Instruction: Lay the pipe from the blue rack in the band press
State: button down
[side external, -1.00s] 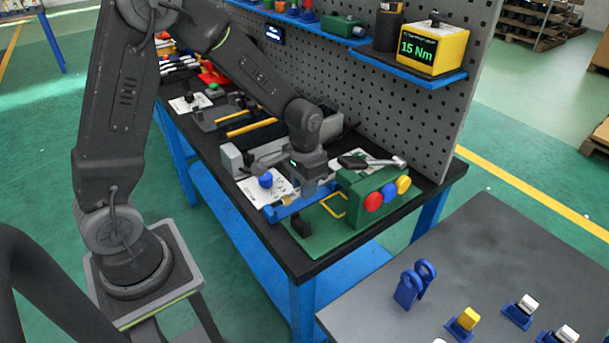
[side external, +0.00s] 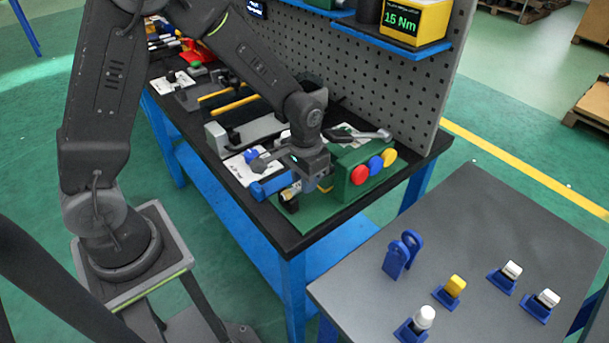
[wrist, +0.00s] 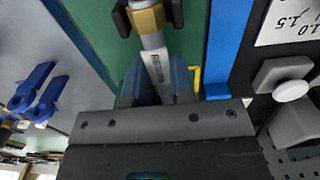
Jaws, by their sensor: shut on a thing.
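My gripper (wrist: 157,82) is shut on a pale grey pipe (wrist: 156,66) with a printed label and a brass nut (wrist: 148,20) near its far end. The brass end lies between two dark prongs of a black holder (wrist: 122,20); I cannot tell whether it touches them. In the side external view my gripper (side external: 312,178) is low over the green board, and the black holder (side external: 289,201) stands at its front edge. The blue rack (side external: 266,187) is just left of my gripper and shows as a blue strip (wrist: 228,45) in the wrist view. I cannot tell which fixture is the band press.
A green box (side external: 350,180) with red, blue and yellow buttons stands close right of my gripper. A grey-handled tool (side external: 365,134) lies behind it by the pegboard (side external: 400,90). A grey table (side external: 450,230) with blue holders is at the right.

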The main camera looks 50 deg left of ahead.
dwell(0.3)
jog(key=c, duration=0.9)
grip_release()
